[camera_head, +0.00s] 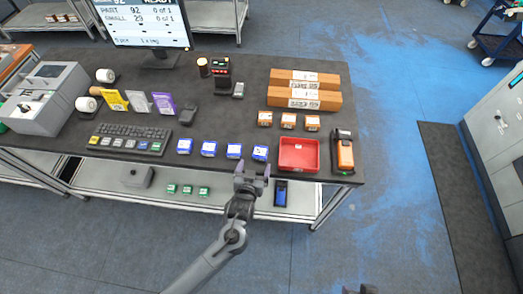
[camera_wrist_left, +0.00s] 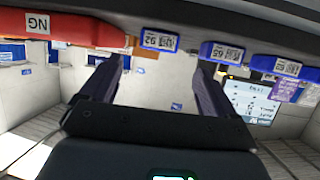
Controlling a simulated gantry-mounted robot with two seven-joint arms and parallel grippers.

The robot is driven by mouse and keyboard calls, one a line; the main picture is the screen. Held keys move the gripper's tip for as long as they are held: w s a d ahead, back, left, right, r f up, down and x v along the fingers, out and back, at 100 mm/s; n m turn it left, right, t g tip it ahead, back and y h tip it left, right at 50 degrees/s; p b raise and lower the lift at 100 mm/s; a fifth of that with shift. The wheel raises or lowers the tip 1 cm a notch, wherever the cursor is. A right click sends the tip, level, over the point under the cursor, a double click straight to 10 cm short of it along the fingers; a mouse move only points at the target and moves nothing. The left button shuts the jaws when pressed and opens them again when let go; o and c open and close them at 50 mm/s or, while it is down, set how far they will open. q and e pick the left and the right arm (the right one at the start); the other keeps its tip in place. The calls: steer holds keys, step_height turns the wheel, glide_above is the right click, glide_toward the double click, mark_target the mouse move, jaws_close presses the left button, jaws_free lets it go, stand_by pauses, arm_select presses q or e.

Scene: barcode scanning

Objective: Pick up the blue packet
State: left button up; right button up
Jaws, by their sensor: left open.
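Several blue packets with white labels stand in a row near the table's front edge. The rightmost blue packet (camera_head: 260,153) is beside the red tray. In the left wrist view it appears as the blue packet (camera_wrist_left: 157,41) labelled 92, with another blue packet (camera_wrist_left: 222,53) labelled 65 beside it. My left gripper (camera_head: 253,168) is open and empty at the table's front edge, just short of the rightmost packet and apart from it. Its spread fingers also show in the left wrist view (camera_wrist_left: 155,78). A small dark part, apparently my right gripper (camera_head: 361,289), shows at the bottom edge.
The red tray (camera_head: 299,155) stands right of the packets, with an orange-and-black scanner (camera_head: 343,152) beyond it. Small orange boxes (camera_head: 288,121) sit behind the tray. A keyboard (camera_head: 130,139) is to the left. A lower shelf (camera_head: 245,203) holds green packets.

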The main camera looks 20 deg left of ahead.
mark_target(260, 155)
arm_select(q)
steer(key=x, duration=0.2)
steer(key=shift+w+a+f, duration=0.1)
steer(key=shift+w+f, duration=0.1)
steer(key=shift+w, duration=0.1)
steer(key=shift+d+b+x, duration=0.15)
steer(key=shift+x, duration=1.2)
steer(key=shift+d+b+x, duration=0.1)
steer(key=shift+b+x, duration=0.05)
steer(key=shift+x, duration=1.2)
steer(key=shift+r, duration=0.1)
steer(key=c, duration=1.2)
